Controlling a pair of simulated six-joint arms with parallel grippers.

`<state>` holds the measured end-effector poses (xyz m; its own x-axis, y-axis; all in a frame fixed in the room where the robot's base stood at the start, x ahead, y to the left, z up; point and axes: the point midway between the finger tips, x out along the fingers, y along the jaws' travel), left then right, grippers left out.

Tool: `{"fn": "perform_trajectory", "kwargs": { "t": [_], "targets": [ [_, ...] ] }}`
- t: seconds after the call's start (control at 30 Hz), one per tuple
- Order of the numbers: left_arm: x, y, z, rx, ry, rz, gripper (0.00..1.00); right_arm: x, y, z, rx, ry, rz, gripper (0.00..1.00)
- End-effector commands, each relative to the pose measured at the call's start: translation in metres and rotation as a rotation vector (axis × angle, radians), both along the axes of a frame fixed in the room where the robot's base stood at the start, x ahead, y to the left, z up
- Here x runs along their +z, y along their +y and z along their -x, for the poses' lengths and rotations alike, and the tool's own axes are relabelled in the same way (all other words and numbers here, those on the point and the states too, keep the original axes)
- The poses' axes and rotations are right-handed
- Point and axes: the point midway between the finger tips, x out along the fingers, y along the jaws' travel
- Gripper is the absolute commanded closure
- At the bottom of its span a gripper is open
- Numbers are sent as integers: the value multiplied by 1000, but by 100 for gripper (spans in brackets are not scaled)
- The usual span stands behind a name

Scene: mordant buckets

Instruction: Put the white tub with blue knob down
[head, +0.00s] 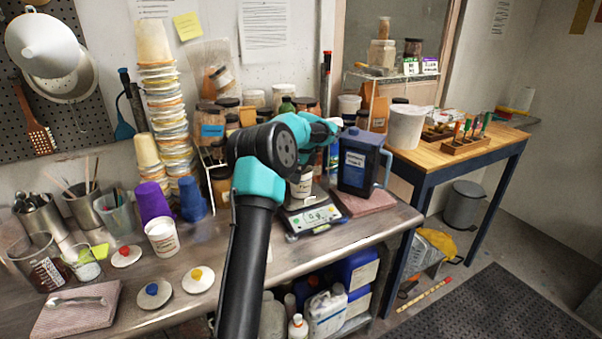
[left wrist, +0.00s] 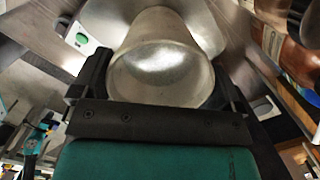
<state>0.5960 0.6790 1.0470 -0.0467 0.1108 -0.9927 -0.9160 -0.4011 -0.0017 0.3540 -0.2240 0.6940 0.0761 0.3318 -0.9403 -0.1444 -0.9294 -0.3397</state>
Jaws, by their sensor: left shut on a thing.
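A small white tub (head: 301,188) with a printed label is at the digital scale (head: 312,216), partly hidden behind my left arm. In the left wrist view my left gripper (left wrist: 163,88) is shut on the pale tub (left wrist: 160,60), one finger on each side. The scale's green display (left wrist: 82,40) shows close by, and the tub is over the pan. I cannot tell whether its base touches the pan. No blue knob shows on the tub; a loose white lid with a blue knob (head: 153,295) lies on the bench. My right gripper is not in view.
A dark blue jug (head: 357,163) stands close to the right of the scale, on a pink cloth (head: 366,204). Jars crowd behind. Lids with red (head: 126,257) and yellow (head: 199,281) knobs and an open white tub (head: 162,238) are on the left.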

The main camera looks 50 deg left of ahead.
Motion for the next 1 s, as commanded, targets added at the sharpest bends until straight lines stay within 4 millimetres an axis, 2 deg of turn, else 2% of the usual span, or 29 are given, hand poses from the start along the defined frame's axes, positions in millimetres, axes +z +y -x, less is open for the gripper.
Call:
{"fn": "perform_trajectory", "kwargs": {
  "t": [0.23, 0.27, 0.33, 0.57, 0.73, 0.87, 1.0],
  "targets": [
    [-3, 0, 0, 0, 0, 0, 37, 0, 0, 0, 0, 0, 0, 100],
    [-3, 0, 0, 0, 0, 0, 5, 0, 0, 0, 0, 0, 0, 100],
    [-3, 0, 0, 0, 0, 0, 0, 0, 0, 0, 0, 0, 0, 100],
    [-2, 0, 0, -1, 0, 0, 0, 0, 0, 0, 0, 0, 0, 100],
    [6, -1, -1, -1, -1, 0, 0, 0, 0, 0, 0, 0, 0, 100],
    [22, -3, -2, -1, -2, 0, 0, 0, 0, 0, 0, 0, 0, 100],
    [47, -5, -3, 0, -4, -1, 0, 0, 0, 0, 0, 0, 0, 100]
  ]
}}
